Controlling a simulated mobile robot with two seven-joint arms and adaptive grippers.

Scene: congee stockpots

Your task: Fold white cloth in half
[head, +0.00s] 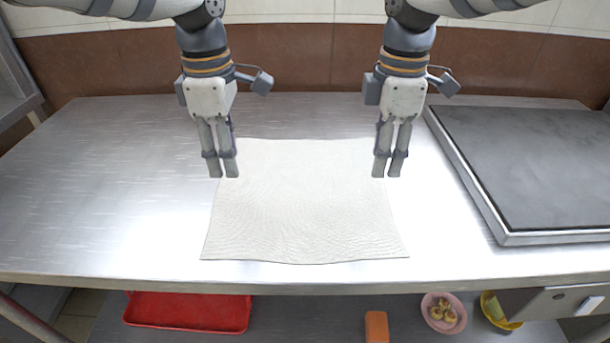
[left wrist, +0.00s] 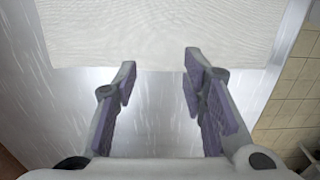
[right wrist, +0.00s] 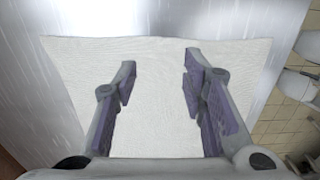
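The white cloth (head: 304,210) lies flat and spread out on the metal table, with its near edge close to the table's front edge. It also shows in the left wrist view (left wrist: 160,35) and the right wrist view (right wrist: 155,85). My left gripper (head: 222,176) is open and empty, at the cloth's left side near its far left corner in the head view. My right gripper (head: 386,176) is open and empty, at the cloth's right side near its far right corner. Both point downward and look apart from the cloth; their exact height is hard to tell.
The metal table (head: 90,190) is bare to the left of the cloth. A dark flat griddle-like plate (head: 540,165) with a raised metal rim stands at the right. Below are a red tray (head: 188,312), an orange block (head: 377,327), and a pink bowl (head: 443,326) with food.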

